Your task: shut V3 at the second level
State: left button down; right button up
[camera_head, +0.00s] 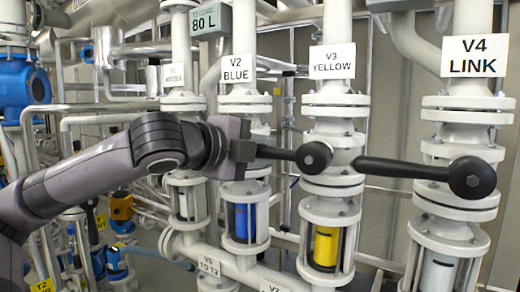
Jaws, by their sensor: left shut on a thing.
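The V3 valve (335,120) is a white flanged valve on a vertical pipe, with a "V3 YELLOW" sign (331,61) above it. Its dark lever (283,154) runs from a round hub on the valve's front out to the left, nearly level and across the pipe. My left gripper (246,150) is shut on the outer end of this lever, in front of the V2 pipe. The gripper hides the lever's tip, and the fingers are hard to make out. My right gripper is not in view.
To the right, the V4 lever (410,170) also points left, its tip close to the V3 hub. The V2 valve (245,110) stands behind my gripper. Sight glasses below show blue (241,222) and yellow (326,247). A "V5 TO T2" sign (209,266) is below.

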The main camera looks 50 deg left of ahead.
pick_arm(q)
jog(key=shift+r, duration=0.35)
jog(key=c, duration=0.9)
grip_release()
jog(key=shift+c, duration=0.2)
jog(key=shift+f, duration=0.15)
jog(key=shift+s+f+b, duration=0.1)
jog(key=shift+s+b, duration=0.3)
jog(key=shift+b, duration=0.1)
jog(key=b+v, duration=0.3)
jog(key=v, duration=0.3)
jog(key=shift+s+r, duration=0.15)
jog(key=shift+r, duration=0.1)
